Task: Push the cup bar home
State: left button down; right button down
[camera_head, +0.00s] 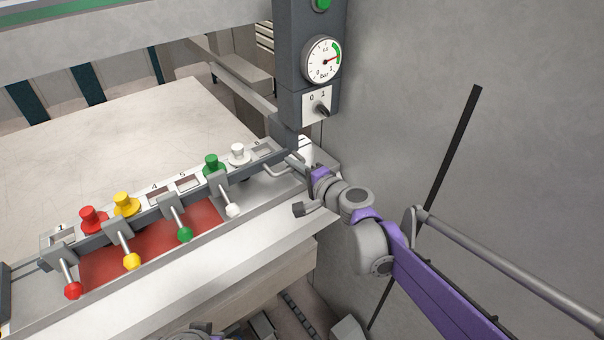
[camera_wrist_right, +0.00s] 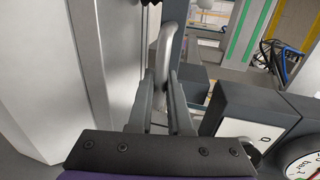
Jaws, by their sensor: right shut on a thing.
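The cup bar (camera_head: 147,204) is a long dark grey bar across the front of the machine bed. Red (camera_head: 91,219), yellow (camera_head: 125,204), green (camera_head: 212,165) and white (camera_head: 239,154) cups stand along it. Levers with matching coloured knobs stick out in front. A light grey looped handle (camera_head: 276,173) is at the bar's right end. My right gripper (camera_head: 300,164) is at this handle. In the right wrist view, the fingers (camera_wrist_right: 162,95) are shut on the grey handle (camera_wrist_right: 163,60). The grip is partly hidden in the head view.
A dark post (camera_head: 296,70) with a round gauge (camera_head: 321,60) and a 0/1 switch (camera_head: 320,106) rises just behind my right gripper. A grey wall (camera_head: 450,60) stands to the right. The pale sheet (camera_head: 110,130) behind the bar is clear.

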aim_at(267, 141)
jog(key=r+x, duration=0.1)
jog(key=x, duration=0.3)
jog(key=r+p+x, duration=0.1)
jog(key=x, duration=0.4)
jog(key=r+p+x, duration=0.1)
jog(key=x, duration=0.4)
jog(key=shift+w+a, duration=0.1)
jog(key=shift+w, duration=0.1)
jog(key=c, duration=0.8)
grip_release()
jog(key=shift+c, duration=0.2)
jog(key=shift+s, duration=0.1)
jog(key=v, duration=1)
jog(key=shift+s+d, duration=0.25)
jog(key=shift+s, duration=0.05)
